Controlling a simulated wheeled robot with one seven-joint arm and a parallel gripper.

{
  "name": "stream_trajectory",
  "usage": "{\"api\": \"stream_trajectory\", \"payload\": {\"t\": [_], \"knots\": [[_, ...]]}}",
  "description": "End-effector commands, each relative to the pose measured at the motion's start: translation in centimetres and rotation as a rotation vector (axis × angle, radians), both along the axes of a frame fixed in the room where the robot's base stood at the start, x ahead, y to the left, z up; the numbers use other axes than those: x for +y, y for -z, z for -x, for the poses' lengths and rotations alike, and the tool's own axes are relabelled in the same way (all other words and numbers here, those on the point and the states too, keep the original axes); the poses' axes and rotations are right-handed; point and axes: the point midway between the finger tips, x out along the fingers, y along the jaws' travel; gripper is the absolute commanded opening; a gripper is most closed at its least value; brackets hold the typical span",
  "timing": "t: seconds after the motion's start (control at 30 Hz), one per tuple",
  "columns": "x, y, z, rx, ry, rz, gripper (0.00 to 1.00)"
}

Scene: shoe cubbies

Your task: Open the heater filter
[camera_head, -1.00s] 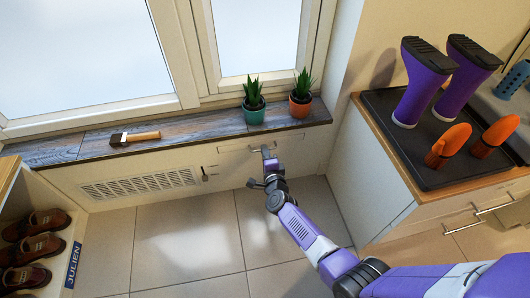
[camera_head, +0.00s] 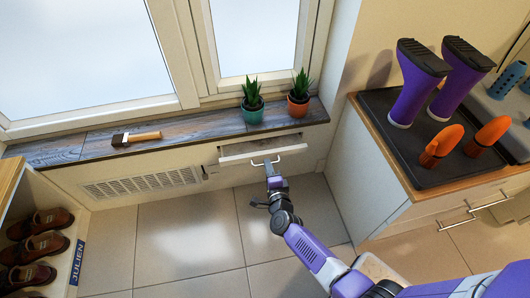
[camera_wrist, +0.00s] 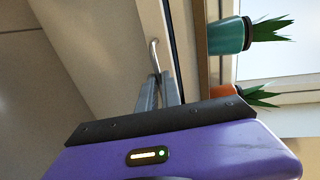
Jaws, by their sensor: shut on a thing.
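The heater filter (camera_head: 263,150) is a pale flat drawer-like panel in the heater front under the window sill. It stands out from the front, tilted or pulled outward, with a thin bar handle (camera_head: 265,162) on its face. My gripper (camera_head: 270,166) is at this handle. In the wrist view my gripper (camera_wrist: 160,84) has its two grey fingers closed together around the metal handle (camera_wrist: 154,55). The inside of the filter slot is mostly hidden by the panel.
A vent grille (camera_head: 143,184) lies left of the filter. On the sill (camera_head: 190,131) stand a teal-potted plant (camera_head: 253,114) and an orange-potted plant (camera_head: 298,105), with a brush-like tool (camera_head: 136,138) further left. A cabinet (camera_head: 365,175) stands close on the right. The tiled floor in front is clear.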

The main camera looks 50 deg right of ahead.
Motion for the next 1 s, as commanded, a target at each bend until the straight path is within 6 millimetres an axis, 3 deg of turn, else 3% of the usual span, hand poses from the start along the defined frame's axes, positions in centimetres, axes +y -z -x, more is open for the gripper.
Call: {"api": "stream_trajectory", "payload": {"t": [0.1, 0.33, 0.53, 0.87, 0.9, 0.97, 1.0], "knots": [[1.8, -0.2, 2.6, 0.004, -0.003, -0.002, 0.00], [3.9, 0.0, 5.7, 0.003, -0.003, -0.001, 0.00], [4.6, 0.1, 6.8, 0.002, -0.001, -0.001, 0.00], [4.6, 0.1, 6.8, 0.001, -0.001, -0.001, 0.00], [4.6, 0.1, 6.8, 0.001, -0.001, -0.001, 0.16], [4.6, 0.1, 6.8, 0.001, -0.001, -0.001, 0.28], [4.6, 0.1, 6.8, 0.001, -0.001, -0.001, 0.29]]}}
